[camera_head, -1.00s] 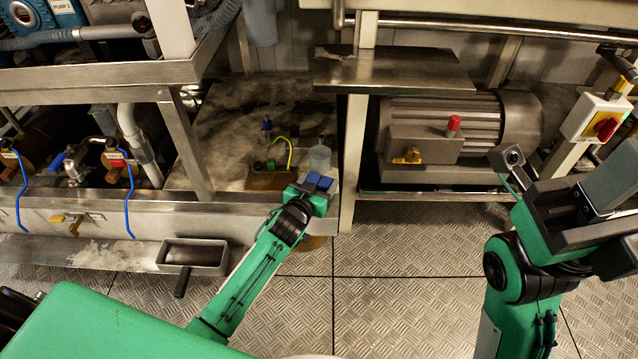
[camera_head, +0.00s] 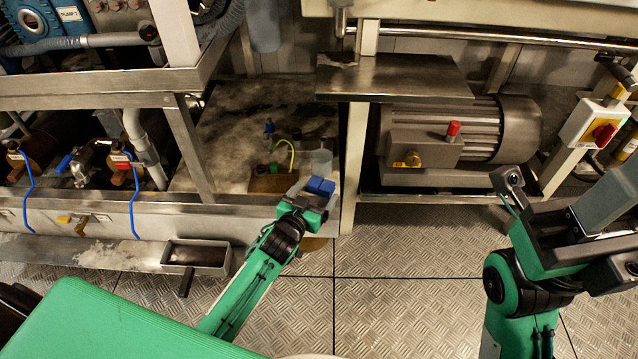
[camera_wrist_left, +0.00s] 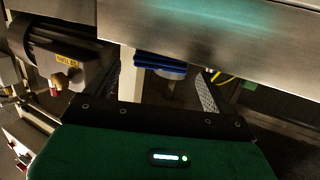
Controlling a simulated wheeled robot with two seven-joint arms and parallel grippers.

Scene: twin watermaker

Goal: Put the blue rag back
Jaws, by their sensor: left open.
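A small folded blue thing, which looks like the blue rag (camera_head: 321,186), is at the tip of my left gripper (camera_head: 309,196), near the front edge of the steel bench. In the left wrist view the blue rag (camera_wrist_left: 160,63) shows as flat layers between the two fingers of my left gripper (camera_wrist_left: 168,90). The fingers stand apart, with visible room around the rag; contact cannot be told. A round pale part shows by the rag. My right arm's end (camera_head: 560,225) is at the right of the head view, with its jaws not clear.
A post (camera_head: 354,165) stands just right of my left gripper, below a steel shelf (camera_head: 395,78). A clear cup (camera_head: 321,162) and a yellow tube (camera_head: 292,153) are behind it. A motor (camera_head: 460,140) is at right. An open metal tray (camera_head: 197,256) is at left.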

